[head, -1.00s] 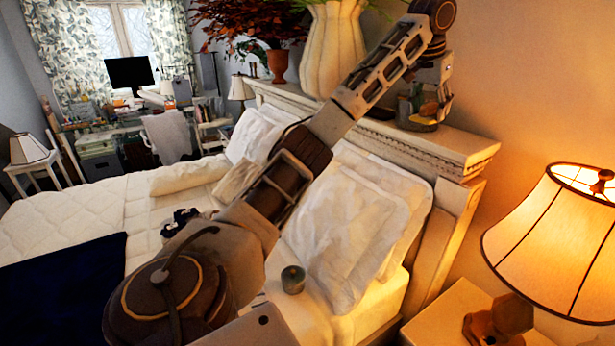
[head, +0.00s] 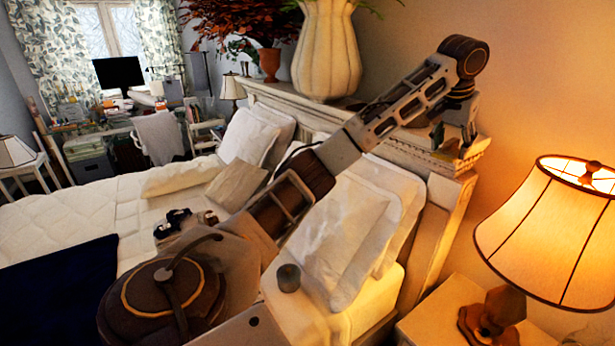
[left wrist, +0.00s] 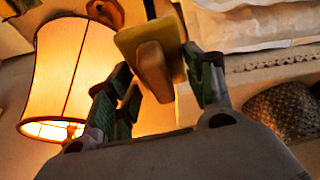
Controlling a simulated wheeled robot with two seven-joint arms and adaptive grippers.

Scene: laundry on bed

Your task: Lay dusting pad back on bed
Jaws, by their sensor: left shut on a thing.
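My left gripper (head: 453,138) hangs from its raised arm in the head view, by the right end of the headboard top. In the left wrist view its green-padded fingers (left wrist: 160,85) are shut on the dusting pad (left wrist: 155,60), a yellowish flat piece with a tan block on it. The pad is hard to make out in the head view. The bed (head: 60,212), with a white quilted cover, is at the left and lower middle. My own arm hides part of it. My right gripper is not in view.
White pillows (head: 345,235) lean on the headboard (head: 455,215). A lit lamp (head: 550,235) stands on a nightstand at right. A dark blue cloth (head: 55,290), a small black item (head: 175,220) and a dark cylinder (head: 288,278) are on the bed. A white vase (head: 325,50) stands behind.

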